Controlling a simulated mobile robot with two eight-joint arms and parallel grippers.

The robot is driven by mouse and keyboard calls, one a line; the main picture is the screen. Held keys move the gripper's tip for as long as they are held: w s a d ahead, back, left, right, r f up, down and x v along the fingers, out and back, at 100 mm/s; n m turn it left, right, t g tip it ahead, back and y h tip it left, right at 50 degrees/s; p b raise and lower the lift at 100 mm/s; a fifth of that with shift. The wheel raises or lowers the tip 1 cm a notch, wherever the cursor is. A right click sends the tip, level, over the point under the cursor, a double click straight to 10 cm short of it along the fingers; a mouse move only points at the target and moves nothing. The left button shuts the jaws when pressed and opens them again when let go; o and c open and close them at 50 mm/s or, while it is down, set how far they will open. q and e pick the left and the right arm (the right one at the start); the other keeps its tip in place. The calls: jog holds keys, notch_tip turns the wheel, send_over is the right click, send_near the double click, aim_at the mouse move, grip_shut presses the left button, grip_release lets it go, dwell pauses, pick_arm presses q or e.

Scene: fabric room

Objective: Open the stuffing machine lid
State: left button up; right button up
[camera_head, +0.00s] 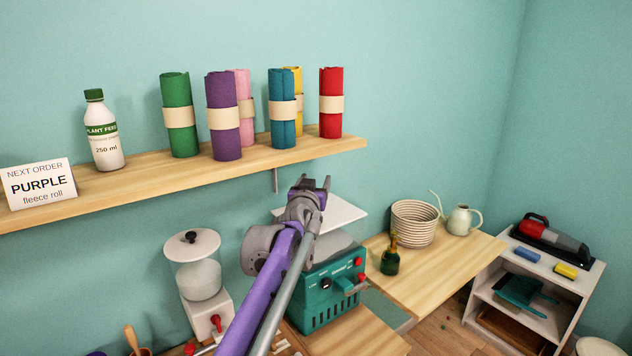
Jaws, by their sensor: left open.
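A teal machine (326,296) with red knobs stands on the wooden counter, with a pale flat panel (343,212) above it. To its left is a white machine (207,316) with a clear canister (199,281) of white filling, topped by a round lid (187,246) with a black knob. I cannot tell for sure which is the stuffing machine. The canister lid looks shut. My left gripper (312,183) is open and empty, pointing up in front of the pale panel. My left arm hides part of the teal machine. My right gripper is not in view.
A wooden shelf (235,171) with fabric rolls, a bottle (103,132) and an order sign (39,183) runs above. A green bottle (390,259), a basket (414,223) and a watering can (460,220) stand to the right, beside a white shelf unit (553,273).

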pick_arm(q)
jog(key=s+a+b, duration=0.1)
jog(key=s, duration=0.8)
jog(key=shift+s+a+b, duration=0.15)
jog(key=shift+a+b, duration=0.05)
jog(key=shift+b, duration=0.2)
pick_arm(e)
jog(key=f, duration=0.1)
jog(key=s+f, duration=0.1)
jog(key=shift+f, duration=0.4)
